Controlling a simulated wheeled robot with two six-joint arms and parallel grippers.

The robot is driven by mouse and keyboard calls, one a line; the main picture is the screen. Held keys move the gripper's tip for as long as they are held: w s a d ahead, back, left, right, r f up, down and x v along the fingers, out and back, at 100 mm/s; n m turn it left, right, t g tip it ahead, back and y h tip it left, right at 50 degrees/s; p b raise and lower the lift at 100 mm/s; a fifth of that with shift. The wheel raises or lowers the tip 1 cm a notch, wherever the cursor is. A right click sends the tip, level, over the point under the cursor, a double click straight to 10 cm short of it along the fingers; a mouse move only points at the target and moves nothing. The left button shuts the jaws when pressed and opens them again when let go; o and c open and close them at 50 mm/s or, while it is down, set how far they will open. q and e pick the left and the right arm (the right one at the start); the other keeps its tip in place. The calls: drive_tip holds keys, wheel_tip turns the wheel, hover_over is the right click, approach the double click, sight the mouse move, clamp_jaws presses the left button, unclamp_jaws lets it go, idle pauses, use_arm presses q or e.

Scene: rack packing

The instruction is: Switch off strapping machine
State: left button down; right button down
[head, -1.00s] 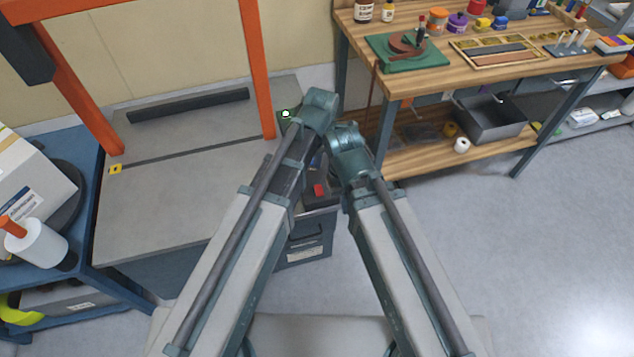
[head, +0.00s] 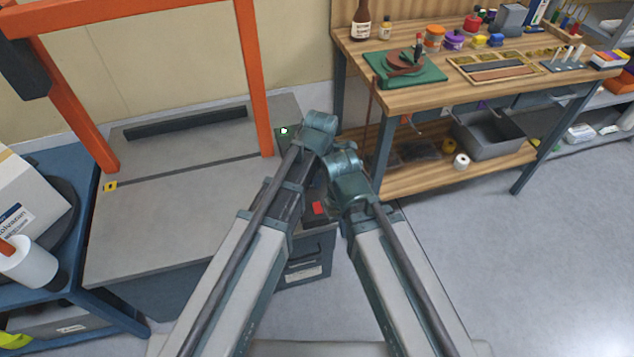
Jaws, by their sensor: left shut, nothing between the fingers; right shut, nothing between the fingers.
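The strapping machine has a flat grey top (head: 180,205) and an orange arch (head: 252,80), at the left of the head view. A small dark control panel (head: 287,143) sits at its right rear corner, with a small pale lit spot (head: 284,130). My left gripper (head: 320,124) is just right of this panel, in the picture; whether it touches is not clear. My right gripper (head: 345,165) is lower and further right, beside the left arm. Both are shut and empty; their fingertips are hard to make out.
A wooden workbench (head: 400,95) with several small items stands at the right rear; a grey bin (head: 490,135) is on its lower shelf. A blue cart (head: 95,310) with a box and white roll is at the left. Floor at the right is clear.

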sight(315, 205)
use_arm(q)
drive_tip(key=f+b, duration=0.3)
drive_tip(key=w+f+b, duration=0.1)
drive_tip(key=f+b, duration=0.2)
drive_tip(key=f, duration=0.1)
drive_tip(key=f+b, duration=0.4)
drive_tip(key=shift+w+a, duration=0.15)
drive_tip(key=shift+a, duration=0.05)
drive_tip(key=shift+f, duration=0.1)
drive_tip(key=shift+w+f+b, duration=0.1)
drive_tip(key=shift+f+b, duration=0.2)
drive_tip(key=shift+b, duration=0.15)
drive_tip(key=shift+r, duration=0.25)
drive_tip(key=shift+s, duration=0.2)
drive_tip(key=shift+s+d+p, duration=0.2)
drive_tip(key=shift+s+p, duration=0.1)
drive_tip(key=shift+s, duration=0.4)
drive_tip(key=shift+w, duration=0.1)
